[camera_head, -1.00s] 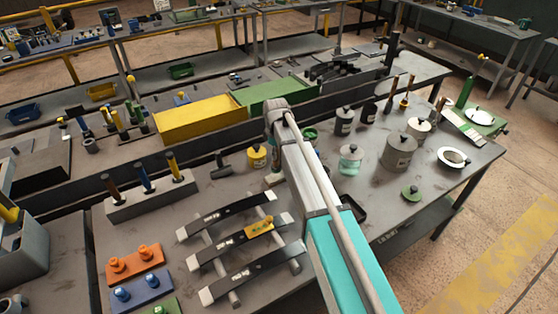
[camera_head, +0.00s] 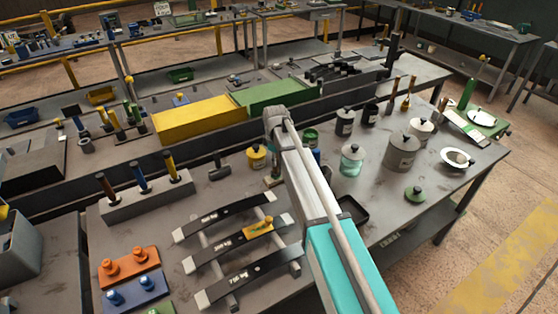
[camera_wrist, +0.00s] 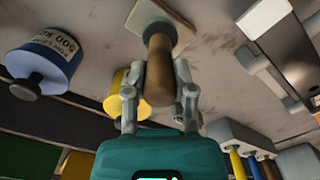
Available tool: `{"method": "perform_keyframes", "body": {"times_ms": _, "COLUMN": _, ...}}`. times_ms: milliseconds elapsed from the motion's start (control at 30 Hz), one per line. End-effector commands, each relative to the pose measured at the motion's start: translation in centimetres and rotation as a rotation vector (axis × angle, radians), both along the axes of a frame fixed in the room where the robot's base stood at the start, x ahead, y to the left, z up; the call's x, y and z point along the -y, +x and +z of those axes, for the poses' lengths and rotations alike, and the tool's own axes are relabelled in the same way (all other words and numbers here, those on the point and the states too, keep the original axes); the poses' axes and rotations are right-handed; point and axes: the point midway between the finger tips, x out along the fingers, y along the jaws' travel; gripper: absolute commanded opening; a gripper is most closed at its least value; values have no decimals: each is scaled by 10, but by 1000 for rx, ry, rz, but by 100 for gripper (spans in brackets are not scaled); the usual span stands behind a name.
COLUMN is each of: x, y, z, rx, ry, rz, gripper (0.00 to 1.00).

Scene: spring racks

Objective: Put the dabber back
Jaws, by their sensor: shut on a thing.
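The dabber is in my gripper (camera_wrist: 157,95). In the wrist view its brown round handle (camera_wrist: 158,68) lies between the two fingers, and a pale flat pad (camera_wrist: 150,18) shows at its far end. I cannot tell whether the pad touches the bench. In the head view my arm hides most of the gripper; only a small part of what is near its end shows left of the arm. A grey block (camera_head: 150,202) with brown, blue and yellow handles stands to the left; handles also show at the wrist view's lower right.
A yellow pot (camera_head: 257,157) stands close to my gripper, with a blue pot (camera_wrist: 45,62) nearby. Labelled leaf springs (camera_head: 235,232) lie on bars in front. Glass and grey pots (camera_head: 400,152) and a dark tray (camera_head: 352,209) are right of my arm. Yellow and green bins (camera_head: 203,120) stand behind.

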Motion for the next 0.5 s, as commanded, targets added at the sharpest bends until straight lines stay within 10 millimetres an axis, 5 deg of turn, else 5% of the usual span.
{"method": "perform_keyframes", "body": {"times_ms": 167, "x": 0, "y": 0, "z": -4, "rx": 0, "ry": 0, "rz": 0, "gripper": 0}}
{"method": "perform_keyframes", "body": {"times_ms": 200, "x": 0, "y": 0, "z": -3, "rx": 0, "ry": 0, "rz": 0, "gripper": 41}}
{"method": "perform_keyframes", "body": {"times_ms": 333, "x": 0, "y": 0, "z": -3, "rx": 0, "ry": 0, "rz": 0, "gripper": 65}}
{"method": "perform_keyframes", "body": {"times_ms": 500, "x": 0, "y": 0, "z": -3, "rx": 0, "ry": 0, "rz": 0, "gripper": 68}}
